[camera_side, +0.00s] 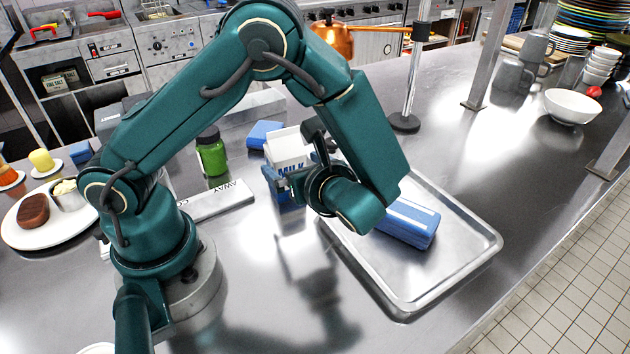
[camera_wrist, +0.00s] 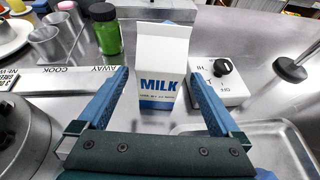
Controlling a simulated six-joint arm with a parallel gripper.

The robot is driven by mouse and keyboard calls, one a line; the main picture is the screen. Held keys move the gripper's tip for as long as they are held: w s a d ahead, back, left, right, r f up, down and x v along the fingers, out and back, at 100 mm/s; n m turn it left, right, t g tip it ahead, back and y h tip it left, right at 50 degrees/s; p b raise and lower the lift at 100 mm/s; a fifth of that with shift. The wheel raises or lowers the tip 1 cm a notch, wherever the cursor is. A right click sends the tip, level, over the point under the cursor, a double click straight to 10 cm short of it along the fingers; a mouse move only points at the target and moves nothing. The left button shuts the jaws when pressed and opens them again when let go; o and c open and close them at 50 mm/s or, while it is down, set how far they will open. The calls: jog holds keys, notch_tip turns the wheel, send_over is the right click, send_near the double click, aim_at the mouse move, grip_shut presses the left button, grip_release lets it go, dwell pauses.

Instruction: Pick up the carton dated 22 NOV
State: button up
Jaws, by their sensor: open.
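A white milk carton with a peaked top and a blue MILK band (camera_wrist: 160,60) stands upright in the wrist view; a small printed line under MILK is too small to read surely. It also shows in the side view (camera_side: 288,148), partly hidden by my gripper. My gripper (camera_wrist: 158,78) is open, with one finger on either side of the carton's picture and a gap to each. In the side view my gripper (camera_side: 285,180) is low at the carton's near side. A second, blue and white carton (camera_side: 412,224) lies on the metal tray (camera_side: 480,245), partly behind my arm.
A green jar (camera_side: 211,155) and a COOK AWAY strip (camera_side: 225,200) are left of the upright carton. A white box with a black knob (camera_wrist: 220,85) is close on its right. A post on a round base (camera_side: 404,122) stands behind. A blue object (camera_side: 264,133) is behind the carton.

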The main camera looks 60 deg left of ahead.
aim_at(286, 164)
jog(key=shift+a+f, duration=0.1)
jog(key=shift+f, duration=0.55)
jog(key=shift+x, duration=2.45)
jog(key=c, duration=1.5)
grip_shut()
jog(key=shift+r, duration=0.2)
